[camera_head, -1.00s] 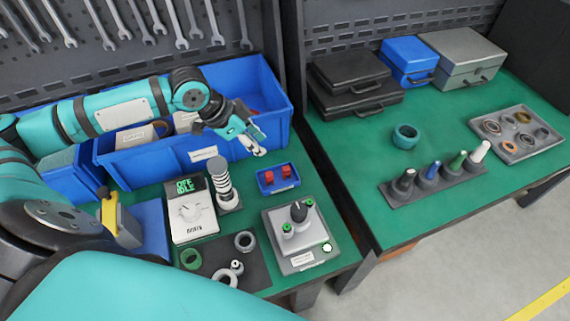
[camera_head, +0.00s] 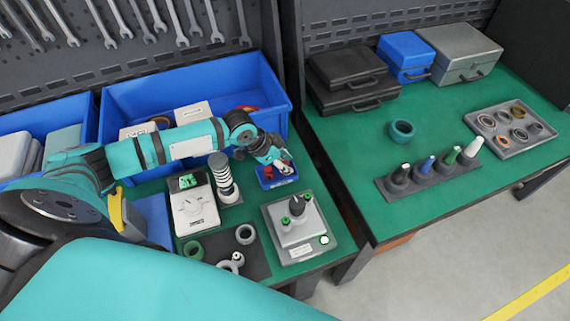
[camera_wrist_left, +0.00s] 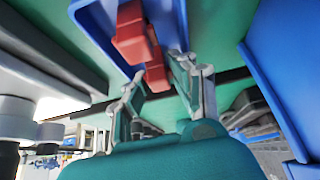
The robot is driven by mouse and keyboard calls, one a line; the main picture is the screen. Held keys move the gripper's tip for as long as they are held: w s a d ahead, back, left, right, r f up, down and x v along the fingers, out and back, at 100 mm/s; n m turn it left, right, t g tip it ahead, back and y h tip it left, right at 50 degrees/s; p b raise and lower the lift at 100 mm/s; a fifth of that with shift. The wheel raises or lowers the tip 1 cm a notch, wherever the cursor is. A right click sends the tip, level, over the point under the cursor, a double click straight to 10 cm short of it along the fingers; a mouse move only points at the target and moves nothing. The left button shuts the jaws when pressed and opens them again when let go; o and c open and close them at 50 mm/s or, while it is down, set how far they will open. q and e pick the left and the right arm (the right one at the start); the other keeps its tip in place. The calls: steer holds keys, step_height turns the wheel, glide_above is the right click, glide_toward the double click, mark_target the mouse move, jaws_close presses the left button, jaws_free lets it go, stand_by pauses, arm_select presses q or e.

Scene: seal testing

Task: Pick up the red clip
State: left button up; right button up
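My left gripper (camera_head: 279,167) is over this tray and partly hides the clips in the head view. In the left wrist view its two fingers (camera_wrist_left: 157,80) are spread apart, with the nearer clip between and just beyond the tips. Contact cannot be told. My right gripper is not in view.
A large blue bin (camera_head: 200,85) stands behind my left arm. A spring post (camera_head: 222,180), a white meter (camera_head: 193,208) and a grey test fixture (camera_head: 297,232) stand close around the tray. The right bench holds cases, a marker rack (camera_head: 430,180) and a parts tray.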

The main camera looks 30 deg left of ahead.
arm_select(q)
steer(key=shift+w+d+f, duration=0.1)
steer(key=shift+f, duration=0.05)
jaws_close()
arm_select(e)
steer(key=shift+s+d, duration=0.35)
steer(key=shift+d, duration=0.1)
